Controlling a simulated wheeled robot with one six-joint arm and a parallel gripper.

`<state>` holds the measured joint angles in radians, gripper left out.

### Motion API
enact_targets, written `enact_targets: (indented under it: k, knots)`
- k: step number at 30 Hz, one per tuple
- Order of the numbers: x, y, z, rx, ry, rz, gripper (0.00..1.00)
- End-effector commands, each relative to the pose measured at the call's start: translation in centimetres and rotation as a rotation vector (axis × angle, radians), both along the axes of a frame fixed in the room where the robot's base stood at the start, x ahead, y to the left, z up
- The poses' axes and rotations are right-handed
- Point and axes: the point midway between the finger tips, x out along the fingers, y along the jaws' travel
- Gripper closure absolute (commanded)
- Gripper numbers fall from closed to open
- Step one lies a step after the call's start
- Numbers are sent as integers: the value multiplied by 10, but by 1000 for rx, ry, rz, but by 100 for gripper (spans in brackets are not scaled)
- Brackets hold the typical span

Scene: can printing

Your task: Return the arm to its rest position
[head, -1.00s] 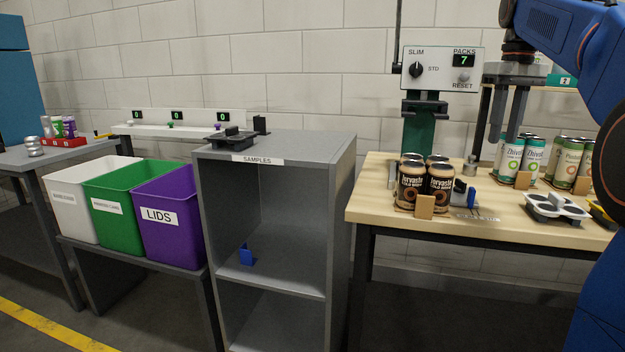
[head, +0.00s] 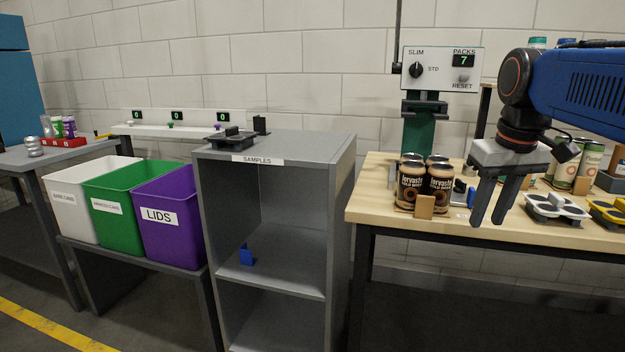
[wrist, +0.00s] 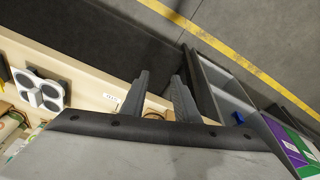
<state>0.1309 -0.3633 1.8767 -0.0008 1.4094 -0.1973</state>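My gripper (head: 491,222) hangs at the end of my blue arm, fingers pointing down, in front of the wooden workbench (head: 400,223) at the right of the head view. Its two dark fingers are apart with nothing between them. In the wrist view my gripper (wrist: 162,82) also shows spread, empty fingers, with the bench edge and dark floor beyond. My arm covers part of the bench's back right and the cans there.
A pack of brown cans (head: 426,183) stands on the bench left of my gripper. A white can carrier (head: 556,207) lies to its right. The grey SAMPLES shelf (head: 342,170) and the purple LIDS bin (head: 165,235) stand farther left. Floor in front is clear.

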Motion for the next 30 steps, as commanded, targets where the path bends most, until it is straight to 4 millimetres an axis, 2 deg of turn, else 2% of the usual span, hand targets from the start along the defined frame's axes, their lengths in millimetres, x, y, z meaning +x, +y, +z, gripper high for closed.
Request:
enact_targets:
  k: [1,8,12,18,21,24,30]
  knots:
    - [-15,6,-14,1,-13,-1,72]
    - [-68,27,-83,13,-82,-21,72]
    - [-101,37,-129,23,-124,-31,72]
    - [-137,46,-187,39,-174,-46,72]
    - [-148,48,-205,44,-188,-50,72]
    - [-153,50,-215,47,-197,-53,72]
    - [-154,50,-217,49,-199,-54,72]
